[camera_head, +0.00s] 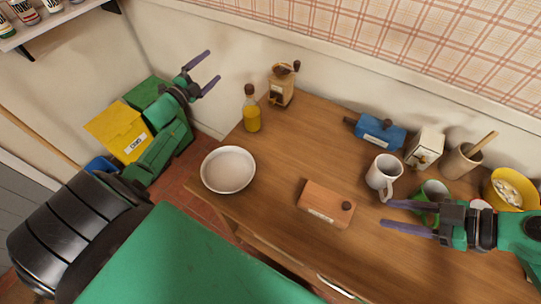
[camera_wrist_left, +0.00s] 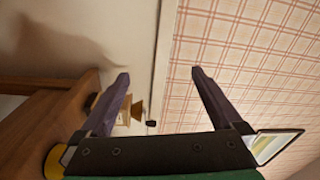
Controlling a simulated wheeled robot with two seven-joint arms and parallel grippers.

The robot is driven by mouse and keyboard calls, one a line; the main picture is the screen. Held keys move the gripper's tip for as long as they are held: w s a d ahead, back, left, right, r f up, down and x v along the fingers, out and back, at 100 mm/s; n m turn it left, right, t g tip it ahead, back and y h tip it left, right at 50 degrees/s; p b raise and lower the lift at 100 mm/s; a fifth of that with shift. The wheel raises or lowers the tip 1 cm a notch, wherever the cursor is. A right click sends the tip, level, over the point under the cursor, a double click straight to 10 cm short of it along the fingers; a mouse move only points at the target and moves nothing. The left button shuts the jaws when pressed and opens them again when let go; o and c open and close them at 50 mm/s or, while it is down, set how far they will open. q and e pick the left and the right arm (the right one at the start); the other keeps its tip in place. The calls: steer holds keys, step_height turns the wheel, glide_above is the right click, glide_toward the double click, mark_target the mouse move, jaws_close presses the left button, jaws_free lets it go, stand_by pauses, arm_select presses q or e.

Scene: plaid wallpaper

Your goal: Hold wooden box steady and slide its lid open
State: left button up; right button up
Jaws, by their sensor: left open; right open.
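The wooden box (camera_head: 318,204) is a flat orange-brown block lying on the table, with a dark round knob near its right end and a pale label on its front side. Its lid looks closed. My left gripper (camera_head: 213,66) is open and empty, up at the left beyond the table and well away from the box. In the left wrist view its fingers (camera_wrist_left: 160,75) are spread with nothing between them. My right gripper (camera_head: 386,214) is open and empty, to the right of the box with its fingers pointing left toward it, apart from it.
A white bowl (camera_head: 228,170) is left of the box. A yellow bottle (camera_head: 252,117) and a grinder (camera_head: 281,87) stand at the back. A white mug (camera_head: 383,172), a green mug (camera_head: 432,189), a blue container (camera_head: 380,132) and a yellow bowl (camera_head: 514,189) crowd the right.

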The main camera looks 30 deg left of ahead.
mark_target(314, 199)
arm_select(q)
steer(key=d+r+m+g+h, duration=0.4)
steer(key=d+r+m+h, duration=0.2)
steer(key=d+m, duration=0.55)
steer(key=d+r+m+g+h, duration=0.3)
steer(key=d+r+m+h, duration=0.25)
steer(key=d+m, duration=0.55)
steer(key=s+d+f+m+g, duration=0.3)
steer(key=s+f+m, duration=0.2)
steer(key=f, duration=0.1)
steer(key=s+d+f+m+g, duration=0.3)
steer(key=s+f+m+g, duration=0.1)
steer(key=s+f+m, duration=0.1)
steer(key=s+d+f+m+g+h, duration=0.1)
steer(key=s+d+f+m+g, duration=0.3)
steer(key=f, duration=0.5)
steer(key=shift+s+m, duration=0.55)
steer(key=shift+s, duration=0.85)
steer(key=x, duration=1.4)
steer(key=shift+s+d+f, duration=0.25)
steer(key=shift+s+d, duration=0.05)
steer(key=shift+d, duration=0.05)
steer(key=shift+c, duration=0.3)
